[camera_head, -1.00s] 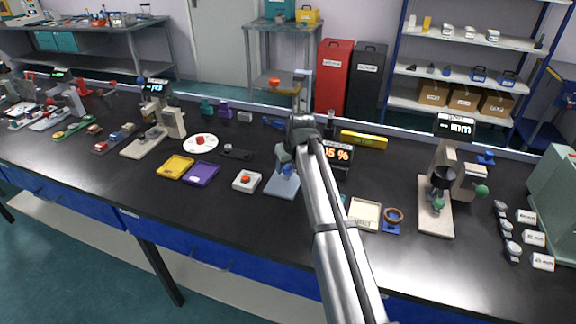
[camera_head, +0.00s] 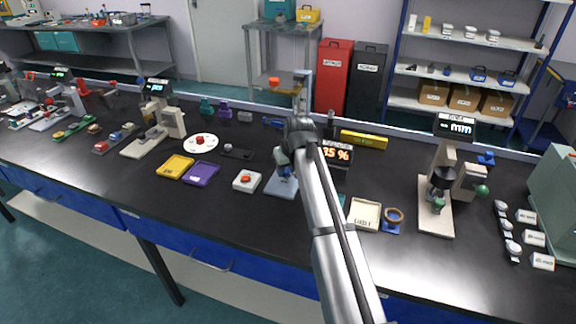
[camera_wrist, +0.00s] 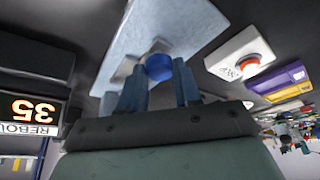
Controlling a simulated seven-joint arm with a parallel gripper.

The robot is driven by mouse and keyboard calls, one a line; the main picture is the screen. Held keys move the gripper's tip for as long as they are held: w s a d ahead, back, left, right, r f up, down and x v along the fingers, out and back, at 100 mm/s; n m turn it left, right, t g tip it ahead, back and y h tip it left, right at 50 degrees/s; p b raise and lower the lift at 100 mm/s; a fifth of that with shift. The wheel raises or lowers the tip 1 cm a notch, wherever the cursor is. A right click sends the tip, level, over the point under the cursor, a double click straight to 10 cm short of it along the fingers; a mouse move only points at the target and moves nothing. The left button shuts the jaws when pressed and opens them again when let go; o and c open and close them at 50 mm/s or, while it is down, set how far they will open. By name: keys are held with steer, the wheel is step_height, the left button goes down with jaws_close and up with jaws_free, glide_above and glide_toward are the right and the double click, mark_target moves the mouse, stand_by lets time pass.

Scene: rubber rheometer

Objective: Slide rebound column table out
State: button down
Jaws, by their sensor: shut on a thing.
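The rebound column stands at the middle of the bench, with a pale blue-grey base plate (camera_head: 281,186) and an upright post (camera_head: 301,84) with an orange-red top piece beside it. My gripper (camera_head: 285,168) is low over the base plate, and my arm hides much of the column. In the wrist view my gripper (camera_wrist: 160,84) is shut on a round blue knob (camera_wrist: 158,67), one finger on each side. The knob sits by the pale plate (camera_wrist: 165,30). The knob's joint to the table is hidden. A display (camera_head: 338,153) reads 35 %.
A white box with a red button (camera_head: 247,181) is just left of the plate. Yellow (camera_head: 175,167) and purple (camera_head: 202,173) trays lie farther left. Bench front is clear.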

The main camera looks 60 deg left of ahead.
steer(key=s+d, duration=0.7)
steer(key=c, duration=0.8)
jaws_free()
steer(key=v, duration=1.4)
steer(key=shift+f, duration=0.1)
steer(key=shift+w, duration=0.1)
